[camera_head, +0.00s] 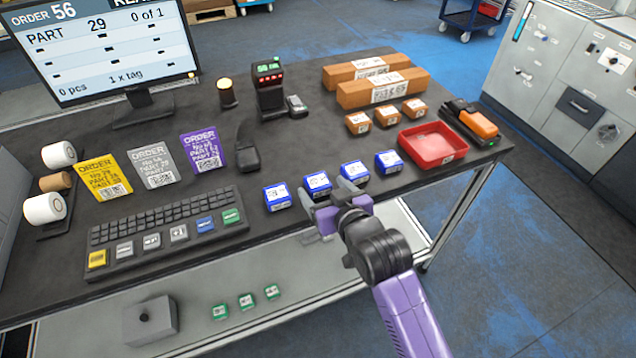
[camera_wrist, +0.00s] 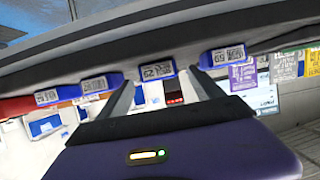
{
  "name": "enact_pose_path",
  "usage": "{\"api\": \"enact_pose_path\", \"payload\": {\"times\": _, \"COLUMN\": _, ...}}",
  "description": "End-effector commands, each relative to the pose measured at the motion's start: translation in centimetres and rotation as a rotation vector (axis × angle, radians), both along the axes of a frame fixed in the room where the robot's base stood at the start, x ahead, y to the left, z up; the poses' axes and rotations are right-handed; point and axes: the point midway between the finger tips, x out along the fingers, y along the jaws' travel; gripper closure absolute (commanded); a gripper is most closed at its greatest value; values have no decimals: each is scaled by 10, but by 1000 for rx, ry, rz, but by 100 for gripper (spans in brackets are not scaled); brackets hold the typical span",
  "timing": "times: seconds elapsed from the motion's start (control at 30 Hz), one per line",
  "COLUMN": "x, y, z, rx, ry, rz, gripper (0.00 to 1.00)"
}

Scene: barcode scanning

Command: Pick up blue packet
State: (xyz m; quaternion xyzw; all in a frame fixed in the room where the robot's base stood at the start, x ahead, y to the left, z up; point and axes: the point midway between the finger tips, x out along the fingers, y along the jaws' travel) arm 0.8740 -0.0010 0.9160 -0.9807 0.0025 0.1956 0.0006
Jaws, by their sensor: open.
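Several small blue packets with white labels stand in a row along the front of the dark table. In the head view they are the leftmost packet (camera_head: 278,197), the second packet (camera_head: 317,185), the third packet (camera_head: 354,172) and the rightmost packet (camera_head: 388,162). My gripper (camera_head: 326,196) is open and empty at the table's front edge, just in front of the second packet. In the wrist view, this packet (camera_wrist: 157,70) shows between the two fingers, slightly beyond their tips. Another blue packet (camera_wrist: 222,56) lies right beside the right finger.
A red tray (camera_head: 434,144) stands to the right, with small brown boxes (camera_head: 387,115) behind it. A keyboard (camera_head: 165,232) lies to the left. A scanner (camera_head: 270,90) stands at the back, and a black holder (camera_head: 247,156) stands behind the leftmost packet.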

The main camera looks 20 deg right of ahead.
Motion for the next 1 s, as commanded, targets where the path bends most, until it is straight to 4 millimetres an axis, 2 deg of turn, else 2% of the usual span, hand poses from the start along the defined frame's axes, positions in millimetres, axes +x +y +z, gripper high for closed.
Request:
{"api": "enact_pose_path", "payload": {"times": 0.2, "x": 26, "y": 0, "z": -9, "rx": 0, "ry": 0, "rz": 0, "gripper": 24}}
{"api": "enact_pose_path", "payload": {"times": 0.53, "x": 31, "y": 0, "z": -12, "rx": 0, "ry": -1, "rz": 0, "gripper": 26}}
{"api": "enact_pose_path", "payload": {"times": 0.9, "x": 30, "y": 0, "z": -12, "rx": 0, "ry": -1, "rz": 0, "gripper": 97}}
{"api": "enact_pose_path", "payload": {"times": 1.0, "x": 31, "y": 0, "z": -11, "rx": 0, "ry": -3, "rz": 0, "gripper": 97}}
